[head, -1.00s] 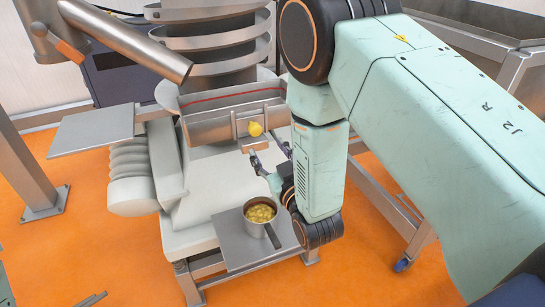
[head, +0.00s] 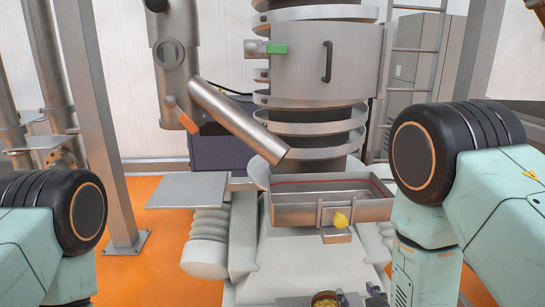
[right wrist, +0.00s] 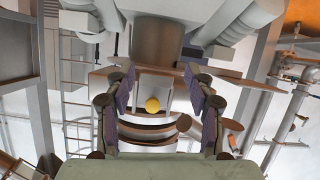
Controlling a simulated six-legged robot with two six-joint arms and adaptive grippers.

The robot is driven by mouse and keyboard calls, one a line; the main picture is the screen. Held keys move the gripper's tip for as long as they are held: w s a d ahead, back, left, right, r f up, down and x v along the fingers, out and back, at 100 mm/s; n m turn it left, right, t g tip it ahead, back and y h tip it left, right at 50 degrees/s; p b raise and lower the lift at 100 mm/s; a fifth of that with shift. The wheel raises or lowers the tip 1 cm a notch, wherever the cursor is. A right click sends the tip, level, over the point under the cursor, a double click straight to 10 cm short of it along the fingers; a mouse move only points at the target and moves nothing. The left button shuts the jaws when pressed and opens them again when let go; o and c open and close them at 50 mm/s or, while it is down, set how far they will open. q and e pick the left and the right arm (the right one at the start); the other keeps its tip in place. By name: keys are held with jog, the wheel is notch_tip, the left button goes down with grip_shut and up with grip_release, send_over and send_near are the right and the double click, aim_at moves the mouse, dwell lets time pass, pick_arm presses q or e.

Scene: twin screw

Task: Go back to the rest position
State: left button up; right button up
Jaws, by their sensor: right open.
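My right gripper (head: 375,293) shows at the bottom edge of the head view, partly cut off and partly hidden by my right arm. In the right wrist view its two fingers (right wrist: 160,92) stand apart with nothing between them, and it is open.
A steel trough (head: 325,211) with a yellow knob (head: 341,220) is ahead; the knob also shows in the right wrist view (right wrist: 152,105). A slanted steel pipe (head: 235,120) points down toward it. A flat steel shelf (head: 188,190) juts out left. A post (head: 100,120) stands farther left.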

jog(key=s+d+f+g+b, duration=0.1)
jog(key=s+f+g+b, duration=0.1)
jog(key=s+f+g, duration=0.2)
jog(key=s+d+f+m+g+b, duration=0.1)
jog(key=s+f+g, duration=0.4)
jog(key=s+f, duration=0.5)
jog(key=s+f+m+g+b, duration=0.1)
jog(key=s+f+g+b, duration=0.2)
jog(key=s, duration=1.5)
notch_tip(320, 180, down, 5)
jog(key=shift+s+d+r+g, duration=0.15)
jog(key=shift+s+d+g, duration=0.25)
jog(key=shift+g, duration=0.4)
